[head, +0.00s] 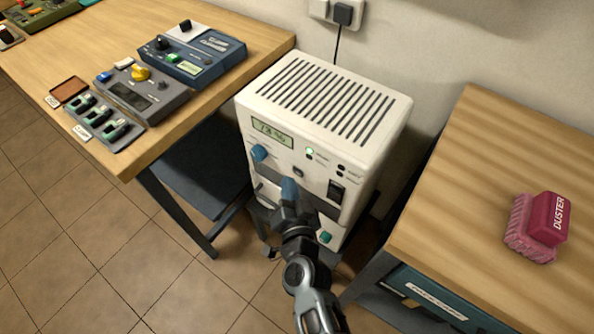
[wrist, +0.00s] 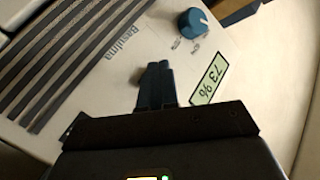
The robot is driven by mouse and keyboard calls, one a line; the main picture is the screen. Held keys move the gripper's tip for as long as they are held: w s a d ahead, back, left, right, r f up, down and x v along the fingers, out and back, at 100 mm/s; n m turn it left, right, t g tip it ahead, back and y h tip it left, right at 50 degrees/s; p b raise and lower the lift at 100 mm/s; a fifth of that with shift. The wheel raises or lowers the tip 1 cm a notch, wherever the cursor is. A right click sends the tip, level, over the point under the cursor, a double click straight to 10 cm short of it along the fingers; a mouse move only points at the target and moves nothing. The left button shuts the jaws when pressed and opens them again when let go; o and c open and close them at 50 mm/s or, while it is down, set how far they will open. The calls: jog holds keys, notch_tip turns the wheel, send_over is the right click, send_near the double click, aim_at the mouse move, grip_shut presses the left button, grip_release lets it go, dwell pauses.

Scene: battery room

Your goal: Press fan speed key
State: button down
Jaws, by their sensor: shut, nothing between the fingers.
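A cream-white cabinet (head: 362,147) with a slotted top stands between two tables. Its front carries a display (head: 271,132) reading 73 %, a blue knob (head: 259,153), a small round grey button (head: 298,173), a green lamp (head: 310,151) and a black rocker switch (head: 338,190). I cannot read which control is the fan speed key. My gripper (head: 289,187) is shut and empty in front of the panel, below the round button. In the wrist view my closed fingers (wrist: 155,72) overlap the cabinet, beside the display (wrist: 209,80) and the knob (wrist: 194,22); contact cannot be told. My arm hides part of the lower front.
A wooden table (head: 240,30) at left bears a blue device (head: 190,57) and a grey device (head: 140,95). A right table (head: 470,150) bears a pink duster (head: 540,225). A cord runs from the cabinet to a wall plug (head: 342,14). Tiled floor (head: 100,230) is open at left.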

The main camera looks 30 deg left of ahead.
jog(key=shift+w, duration=0.1)
dwell(0.7)
jog(key=shift+w, duration=0.35)
jog(key=shift+w+b, duration=0.35)
jog(key=shift+w, duration=0.05)
dwell(0.6)
jog(key=shift+s, duration=0.2)
jog(key=shift+s+p, duration=0.5)
jog(key=shift+s, duration=0.15)
jog(key=s+p, duration=0.3)
jog(key=s, duration=0.2)
jog(key=shift+a, duration=0.2)
